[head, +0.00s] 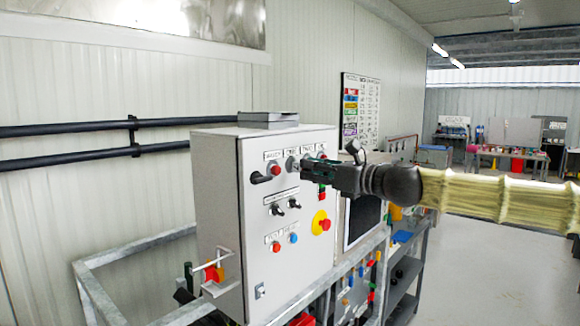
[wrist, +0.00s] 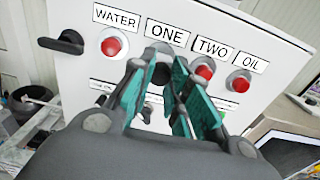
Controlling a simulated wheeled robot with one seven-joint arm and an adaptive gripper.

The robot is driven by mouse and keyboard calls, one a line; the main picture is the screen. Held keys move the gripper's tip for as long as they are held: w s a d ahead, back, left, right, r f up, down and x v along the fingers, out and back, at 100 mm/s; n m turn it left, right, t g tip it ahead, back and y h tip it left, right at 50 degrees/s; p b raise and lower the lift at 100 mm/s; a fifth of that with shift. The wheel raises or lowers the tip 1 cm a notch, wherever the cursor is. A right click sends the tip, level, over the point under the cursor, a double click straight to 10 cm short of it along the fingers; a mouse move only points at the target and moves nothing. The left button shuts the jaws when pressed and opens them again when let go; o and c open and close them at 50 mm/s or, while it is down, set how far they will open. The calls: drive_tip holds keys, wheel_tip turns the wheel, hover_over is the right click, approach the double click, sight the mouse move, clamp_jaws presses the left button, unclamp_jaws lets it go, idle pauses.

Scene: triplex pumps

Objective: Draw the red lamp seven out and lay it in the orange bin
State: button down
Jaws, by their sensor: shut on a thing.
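A white control panel (head: 285,225) stands in front of me. Its top row is labelled WATER, ONE, TWO and OIL. Red lamps show under WATER (wrist: 112,46), TWO (wrist: 204,72) and OIL (wrist: 239,83). My gripper (wrist: 165,75), with teal finger pads, reaches the panel at the ONE position and is shut on a dark round part (wrist: 161,74) there. The fingers hide most of this part, and I see no red on it. In the head view my gripper (head: 309,168) covers part of the top row. I cannot make out a lamp marked seven or a certain orange bin.
A black handle (wrist: 62,41) sticks out left of the WATER lamp. Lower down are black switches, a red stop button on yellow (head: 321,223) and more small lamps. A metal rail frame (head: 105,300) surrounds the panel. Shelving (head: 405,280) stands to the right, with open floor beyond.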

drive_tip(key=shift+v, duration=1.05)
drive_tip(key=shift+s+d, duration=0.35)
